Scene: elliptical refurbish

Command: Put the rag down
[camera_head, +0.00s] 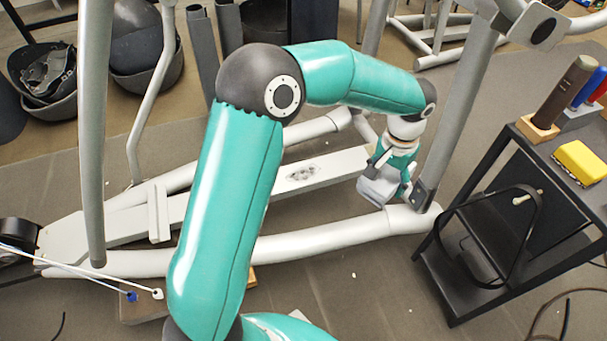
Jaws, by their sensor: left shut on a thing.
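My left gripper (395,170) is at the end of the teal arm, low beside the elliptical's white frame (320,238) near the foot of its upright. It is shut on a pale grey rag (378,188), which hangs bunched below the fingers. The rag is close to the white tube, but I cannot tell whether it touches. The fingertips are partly hidden by the rag. My right gripper is not in view.
A black cart (460,240) stands at the right, with a yellow block (580,162) and tool holders (538,128) on top. Dark bins (48,75) stand at the back left. Cables lie at the lower left. The brown floor (370,290) in front is mostly clear.

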